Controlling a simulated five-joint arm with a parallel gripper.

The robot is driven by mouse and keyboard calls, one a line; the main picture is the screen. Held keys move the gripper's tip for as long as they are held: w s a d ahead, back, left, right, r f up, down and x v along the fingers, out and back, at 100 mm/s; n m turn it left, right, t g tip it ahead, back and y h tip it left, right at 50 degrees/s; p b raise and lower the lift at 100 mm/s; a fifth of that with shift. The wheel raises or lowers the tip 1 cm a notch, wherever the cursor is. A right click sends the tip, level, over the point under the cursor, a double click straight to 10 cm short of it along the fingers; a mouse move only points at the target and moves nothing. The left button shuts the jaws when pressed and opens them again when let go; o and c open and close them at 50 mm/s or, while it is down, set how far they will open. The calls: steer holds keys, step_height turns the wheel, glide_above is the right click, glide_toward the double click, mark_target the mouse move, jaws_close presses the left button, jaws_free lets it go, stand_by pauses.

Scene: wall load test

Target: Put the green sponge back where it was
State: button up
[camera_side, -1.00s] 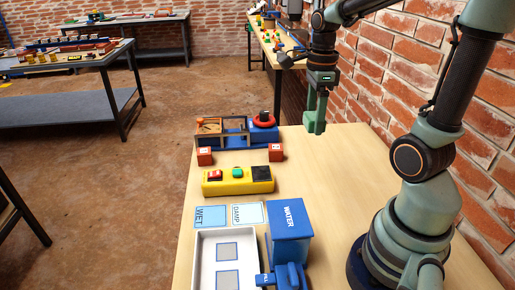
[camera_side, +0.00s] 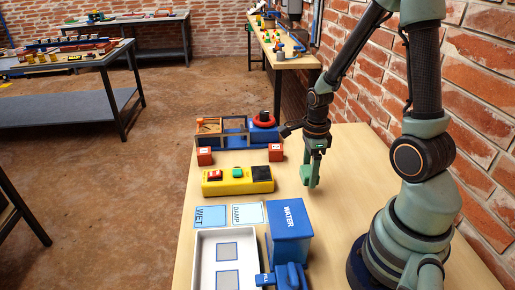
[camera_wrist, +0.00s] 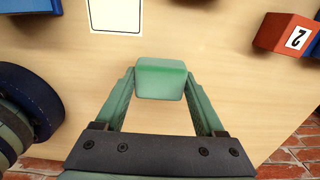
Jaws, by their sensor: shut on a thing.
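The green sponge (camera_wrist: 161,78) is a pale green block between the fingertips of my gripper (camera_wrist: 160,85) in the wrist view. My gripper is shut on it. In the side view my gripper (camera_side: 313,178) points down over the bare table, right of the yellow box. The sponge blends with the green fingers there, and I cannot tell whether it touches the table. A WET card (camera_side: 210,216) and a DAMP card (camera_side: 248,212) lie in front of the yellow box.
The yellow box (camera_side: 222,186) has red, green and black tops. Red cubes (camera_side: 276,152) (camera_side: 204,156) stand behind it. A blue WATER box (camera_side: 290,222) and a white tray (camera_side: 197,262) are at the front. The table (camera_side: 345,170) is clear around my gripper.

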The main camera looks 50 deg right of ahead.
mark_target(308, 181)
steer(key=shift+f, duration=1.9)
steer(key=shift+f, duration=0.1)
steer(key=o, duration=1.3)
